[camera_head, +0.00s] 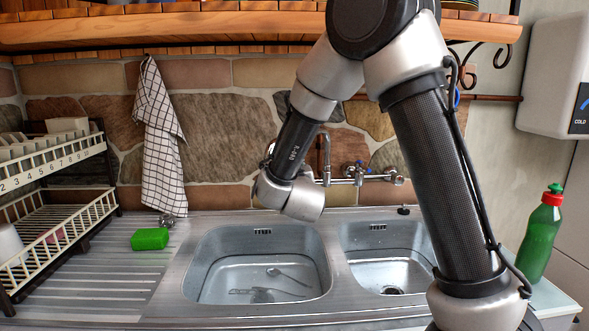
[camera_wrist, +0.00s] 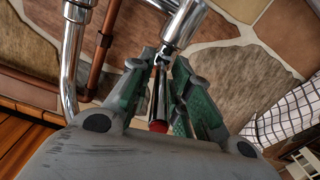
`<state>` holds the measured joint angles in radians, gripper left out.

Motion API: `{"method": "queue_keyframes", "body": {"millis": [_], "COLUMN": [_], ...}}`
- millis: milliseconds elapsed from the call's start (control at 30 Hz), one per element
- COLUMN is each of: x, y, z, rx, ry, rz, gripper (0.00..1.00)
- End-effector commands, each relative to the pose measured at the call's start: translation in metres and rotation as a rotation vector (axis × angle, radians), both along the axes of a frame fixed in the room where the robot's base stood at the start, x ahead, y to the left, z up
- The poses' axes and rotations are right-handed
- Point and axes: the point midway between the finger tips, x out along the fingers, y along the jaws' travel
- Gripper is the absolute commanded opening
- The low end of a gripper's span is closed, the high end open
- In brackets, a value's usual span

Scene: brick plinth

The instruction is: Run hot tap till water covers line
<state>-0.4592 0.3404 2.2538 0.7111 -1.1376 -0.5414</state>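In the wrist view, my gripper (camera_wrist: 163,70) has its two green-padded fingers on either side of a slim chrome tap lever with a red end (camera_wrist: 158,126). The fingers are parted, with the lever between them; whether both press on it is unclear. In the head view, my wrist hides most of the gripper and this side of the tap. The chrome tap (camera_head: 326,160) rises at the wall, with a blue-marked handle (camera_head: 361,167) on its right. The left basin (camera_head: 205,262) holds clear water (camera_head: 235,278) with utensils under it. I see no line and no clear stream.
The right basin (camera_head: 365,272) has a visible drain. A green sponge (camera_head: 150,239) lies on the drainer, beside a dish rack (camera_head: 60,225). A checked towel (camera_head: 160,135) hangs on the wall. A green bottle (camera_head: 540,240) stands at right, below a white heater (camera_head: 555,75).

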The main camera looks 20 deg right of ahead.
Motion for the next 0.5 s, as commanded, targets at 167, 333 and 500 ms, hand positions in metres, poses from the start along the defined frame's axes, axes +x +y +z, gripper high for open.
{"method": "queue_keyframes", "body": {"millis": [167,333,500], "x": [-0.0001,0.0006,0.0027], "y": [0.0000,0.0011,0.0054], "z": [0.0001,0.0005,0.0015], "rx": [0.000,0.000,0.001], "ry": [0.000,-0.002,-0.006], "rz": [0.000,-0.011,-0.097], "gripper": [0.00,0.00,0.00]}}
